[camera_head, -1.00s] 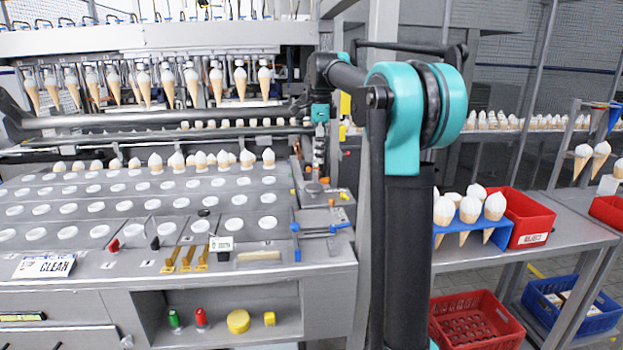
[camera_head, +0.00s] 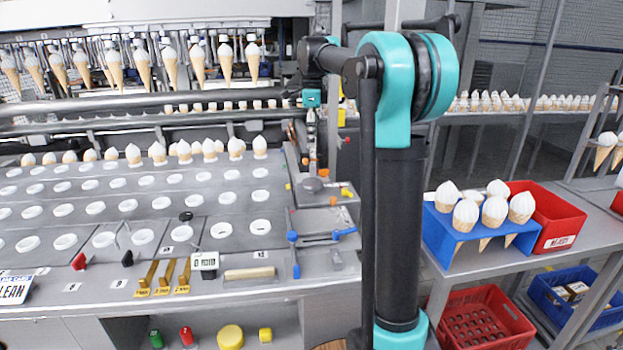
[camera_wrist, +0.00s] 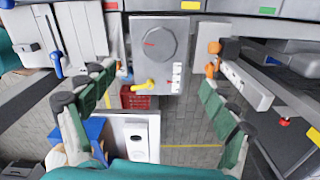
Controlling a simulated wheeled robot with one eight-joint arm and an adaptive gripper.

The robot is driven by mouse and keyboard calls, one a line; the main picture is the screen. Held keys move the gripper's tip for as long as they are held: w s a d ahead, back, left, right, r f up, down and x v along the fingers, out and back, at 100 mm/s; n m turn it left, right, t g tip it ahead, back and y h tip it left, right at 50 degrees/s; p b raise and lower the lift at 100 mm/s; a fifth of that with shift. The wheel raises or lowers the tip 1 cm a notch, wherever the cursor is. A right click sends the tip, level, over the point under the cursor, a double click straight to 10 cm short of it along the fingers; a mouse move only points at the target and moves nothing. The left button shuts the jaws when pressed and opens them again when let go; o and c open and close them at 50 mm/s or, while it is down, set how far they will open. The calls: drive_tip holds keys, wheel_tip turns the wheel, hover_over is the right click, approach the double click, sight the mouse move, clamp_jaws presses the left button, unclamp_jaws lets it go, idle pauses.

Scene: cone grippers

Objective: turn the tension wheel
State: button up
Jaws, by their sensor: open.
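In the wrist view a grey round wheel (camera_wrist: 160,43) with a red mark sits on the face of a grey box (camera_wrist: 143,20). A yellow lever (camera_wrist: 150,85) and a small marked scale (camera_wrist: 176,76) are below it. In the head view a grey round knob (camera_head: 313,185), which looks like the same wheel, lies on the machine's right end. My gripper (camera_wrist: 160,74) is open, with its fingers spread left and right of the box and apart from the wheel. In the head view its end is small, above the knob, and its fingers are hard to make out.
An orange knob (camera_wrist: 211,69) on a grey bracket is close to the right fingertip. A blue-handled lever (camera_wrist: 57,65) is at left. In the head view a blue cone rack (camera_head: 440,235) and red bin (camera_head: 560,225) stand right of my arm.

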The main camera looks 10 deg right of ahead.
sight(312, 182)
wheel_tip(312, 182, down, 15)
drive_tip(key=shift+r, duration=0.15)
idle(0.4)
drive_tip(key=c, duration=1.2)
